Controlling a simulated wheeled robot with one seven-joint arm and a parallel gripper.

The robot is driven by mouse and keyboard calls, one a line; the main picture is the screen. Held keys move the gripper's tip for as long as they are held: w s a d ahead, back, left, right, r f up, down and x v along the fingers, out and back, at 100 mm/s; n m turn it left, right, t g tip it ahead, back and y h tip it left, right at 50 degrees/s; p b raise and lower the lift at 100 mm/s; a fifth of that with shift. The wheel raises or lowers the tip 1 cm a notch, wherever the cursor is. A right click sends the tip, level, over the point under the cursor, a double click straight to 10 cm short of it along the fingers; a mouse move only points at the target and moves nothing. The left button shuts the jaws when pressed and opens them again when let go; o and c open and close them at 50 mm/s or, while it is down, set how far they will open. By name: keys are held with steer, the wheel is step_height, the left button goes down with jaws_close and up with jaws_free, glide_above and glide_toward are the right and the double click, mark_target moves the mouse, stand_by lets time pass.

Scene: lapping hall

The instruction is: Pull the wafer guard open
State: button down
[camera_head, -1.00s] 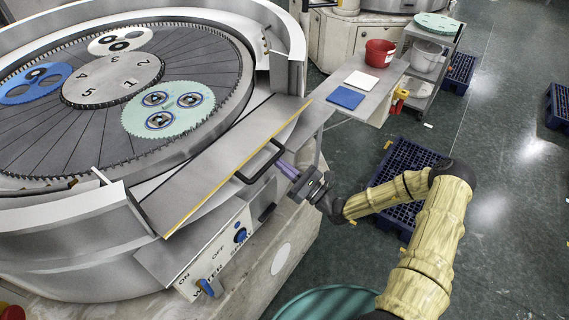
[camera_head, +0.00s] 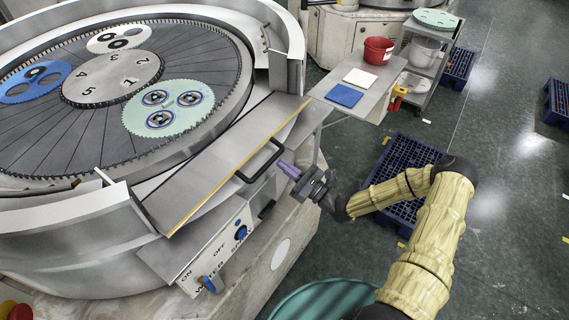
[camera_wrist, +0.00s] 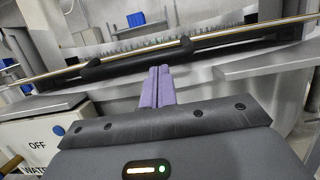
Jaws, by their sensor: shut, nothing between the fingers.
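The wafer guard (camera_head: 222,166) is a flat grey metal panel with a yellow edge strip, lying across the front gap in the round machine's rim. Its black bar handle (camera_head: 277,161) is on the outer edge, and the handle also crosses the wrist view (camera_wrist: 140,62). My gripper (camera_head: 285,166) has purple fingers, pressed together with nothing between them. In the head view the fingertips are close beside the handle's outer side. In the wrist view the fingers (camera_wrist: 158,72) point at the handle, their tips just below the bar. I cannot tell whether they touch it.
A control box (camera_head: 215,250) with ON/OFF labels and blue knobs sits below the guard. The lapping plate (camera_head: 60,130) behind it carries toothed discs. A side shelf (camera_head: 362,82) with a red bucket (camera_head: 379,50) and a blue pallet (camera_head: 408,160) stand right.

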steer(key=f+b+v, duration=0.1)
steer(key=b+v, duration=0.3)
steer(key=v, duration=0.7)
steer(key=shift+f, duration=0.2)
steer(key=shift+a, duration=0.1)
